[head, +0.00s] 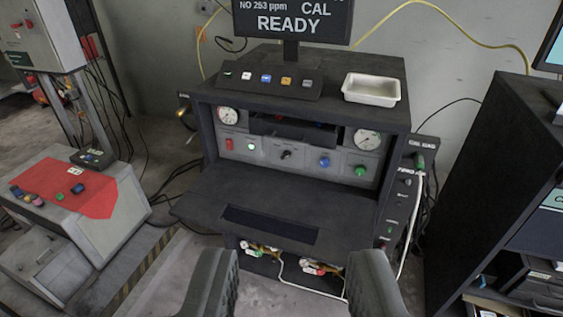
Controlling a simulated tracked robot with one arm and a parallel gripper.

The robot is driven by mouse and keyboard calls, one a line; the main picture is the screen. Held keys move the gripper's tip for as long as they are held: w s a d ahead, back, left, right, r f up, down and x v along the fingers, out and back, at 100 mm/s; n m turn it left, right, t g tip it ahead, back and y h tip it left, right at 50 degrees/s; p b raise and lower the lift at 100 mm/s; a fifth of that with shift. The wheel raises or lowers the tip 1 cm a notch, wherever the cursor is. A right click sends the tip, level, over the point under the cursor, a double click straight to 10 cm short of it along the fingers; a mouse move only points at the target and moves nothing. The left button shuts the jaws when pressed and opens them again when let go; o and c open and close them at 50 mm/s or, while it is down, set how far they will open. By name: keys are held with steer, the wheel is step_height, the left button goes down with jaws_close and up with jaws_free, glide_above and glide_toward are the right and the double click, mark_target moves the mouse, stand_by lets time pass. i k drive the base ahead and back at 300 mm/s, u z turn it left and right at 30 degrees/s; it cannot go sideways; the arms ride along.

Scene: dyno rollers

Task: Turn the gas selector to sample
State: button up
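The dark analyser cabinet (300,208) stands in the middle of the head view with a grey control panel (262,142) at its upper front. A black knob (286,155) sits mid-panel and looks like the gas selector; its setting and labels are too small to read. A blue knob (324,161) and a green knob (360,170) are to its right. The screen (291,20) above shows "CAL" and "READY". My gripper (292,285) is in the lower foreground, its two fingers wide apart. It is empty and well short of the panel.
A dark shelf (270,190) juts out below the panel. A white tray (371,89) and a button box (268,79) lie on top. A grey cabinet with a red top patch (85,185) stands left, a dark rack (500,170) right. Hoses hang near the cabinet's right side.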

mark_target(286, 154)
steer(key=u, duration=0.1)
steer(key=i, duration=1)
steer(key=z, duration=0.1)
